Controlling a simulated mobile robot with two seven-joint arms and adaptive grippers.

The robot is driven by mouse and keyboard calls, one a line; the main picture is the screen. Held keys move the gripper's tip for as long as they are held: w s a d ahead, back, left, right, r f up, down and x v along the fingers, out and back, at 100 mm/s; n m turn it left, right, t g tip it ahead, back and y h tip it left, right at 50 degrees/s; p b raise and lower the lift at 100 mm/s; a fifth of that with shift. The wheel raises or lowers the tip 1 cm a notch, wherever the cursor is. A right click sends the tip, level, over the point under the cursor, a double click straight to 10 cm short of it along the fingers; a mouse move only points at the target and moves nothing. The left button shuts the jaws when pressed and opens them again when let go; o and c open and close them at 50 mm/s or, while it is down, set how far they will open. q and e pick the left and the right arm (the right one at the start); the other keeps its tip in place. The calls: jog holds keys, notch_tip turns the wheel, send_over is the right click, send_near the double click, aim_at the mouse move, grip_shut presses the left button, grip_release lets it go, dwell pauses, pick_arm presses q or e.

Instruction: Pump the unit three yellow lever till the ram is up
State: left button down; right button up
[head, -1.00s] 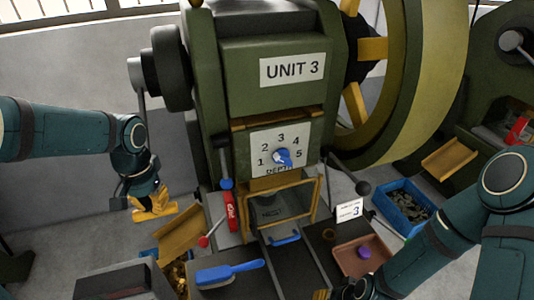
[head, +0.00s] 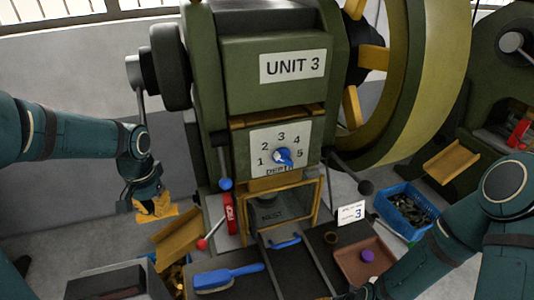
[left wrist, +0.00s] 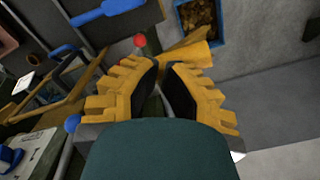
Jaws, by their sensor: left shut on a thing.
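Unit 3 is a green press with its sign (head: 292,66) on the front. A grey lever rod (head: 140,105) hangs from the dark hub on its left side and runs down behind my left wrist. My left gripper (head: 156,207) is low beside the press, its yellow fingers shut on the lever's lower end, which they mostly hide. In the left wrist view the gripper (left wrist: 160,92) shows its dark pads close together; the held part is hard to make out. The ram area is behind the yellow-framed guard (head: 318,205), and its height is unclear. My right gripper is below the picture.
A red-knobbed lever (head: 203,243) and yellow chute (head: 178,236) lie near my left gripper. A blue-handled brush (head: 235,275) lies in front. A brown tray (head: 345,262) holding a purple piece and a blue bin (head: 384,204) are at right. Grey floor is free at left.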

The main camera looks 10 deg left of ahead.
pick_arm(q)
jog(key=shift+f, duration=0.1)
